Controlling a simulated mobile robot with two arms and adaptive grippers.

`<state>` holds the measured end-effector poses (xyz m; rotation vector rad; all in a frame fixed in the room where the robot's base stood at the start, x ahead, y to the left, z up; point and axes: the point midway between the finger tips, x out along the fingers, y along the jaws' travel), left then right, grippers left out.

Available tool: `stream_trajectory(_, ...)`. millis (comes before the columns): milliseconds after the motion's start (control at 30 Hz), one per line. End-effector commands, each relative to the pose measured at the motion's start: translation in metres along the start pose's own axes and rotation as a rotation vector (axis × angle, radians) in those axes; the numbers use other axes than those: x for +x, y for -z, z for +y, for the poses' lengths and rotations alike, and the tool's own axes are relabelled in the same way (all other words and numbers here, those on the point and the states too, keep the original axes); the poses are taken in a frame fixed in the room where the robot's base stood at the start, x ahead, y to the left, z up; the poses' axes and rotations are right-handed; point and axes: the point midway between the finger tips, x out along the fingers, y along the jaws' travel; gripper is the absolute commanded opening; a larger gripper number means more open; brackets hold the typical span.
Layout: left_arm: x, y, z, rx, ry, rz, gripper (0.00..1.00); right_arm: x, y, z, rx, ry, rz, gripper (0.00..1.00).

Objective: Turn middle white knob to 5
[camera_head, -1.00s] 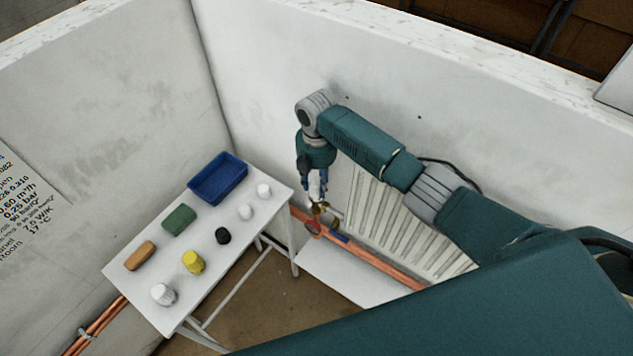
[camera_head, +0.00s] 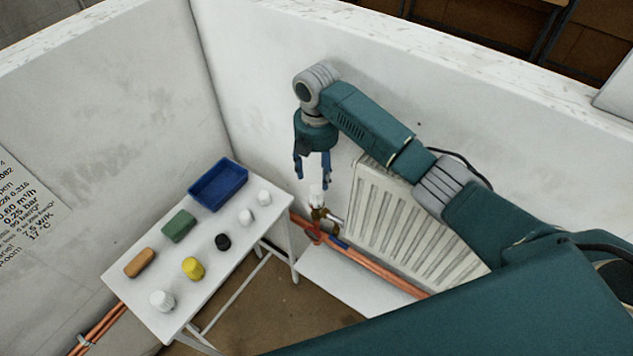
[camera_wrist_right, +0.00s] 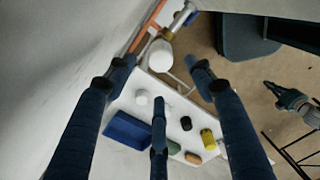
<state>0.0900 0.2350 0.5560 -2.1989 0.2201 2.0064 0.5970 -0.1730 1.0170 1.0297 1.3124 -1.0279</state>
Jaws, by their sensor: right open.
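A white knob (camera_head: 316,196) sits on the brass valve (camera_head: 326,214) beside the radiator; it also shows in the right wrist view (camera_wrist_right: 160,54). My right gripper (camera_head: 312,180) is open and empty just above this knob, pointing down, with a gap between fingers and knob. Its spread fingers show in the right wrist view (camera_wrist_right: 162,75). Three more white knobs lie on the white table: one at the back (camera_head: 264,198), one nearby (camera_head: 247,217), and one at the front (camera_head: 162,300). Numbers on the knobs are too small to read. My left gripper (camera_wrist_right: 279,97) seems to show small in the wrist view.
The white table (camera_head: 210,265) also bears a blue tray (camera_head: 219,184), a green block (camera_head: 179,225), an orange block (camera_head: 139,263), a black knob (camera_head: 223,241) and a yellow knob (camera_head: 193,268). Copper pipes (camera_head: 375,270) run below the radiator (camera_head: 400,225). Walls stand close behind.

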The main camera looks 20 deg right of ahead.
Motion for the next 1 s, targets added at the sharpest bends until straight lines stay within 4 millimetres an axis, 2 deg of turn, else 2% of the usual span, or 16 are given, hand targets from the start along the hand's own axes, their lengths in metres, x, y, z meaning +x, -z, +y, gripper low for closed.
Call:
stream_trajectory(100,0.0,0.001,0.0,0.0,0.0,0.001,0.0,-0.021,0.0,0.001,-0.001,-0.003,0.0,0.53)
stream_trajectory(300,0.0,0.001,0.0,0.0,0.0,0.001,0.0,-0.037,0.0,0.0,0.0,-0.001,0.0,0.53)
stream_trajectory(1000,0.0,0.005,0.001,0.0,-0.001,0.006,0.0,-0.038,0.0,0.0,0.0,0.0,0.0,0.53)
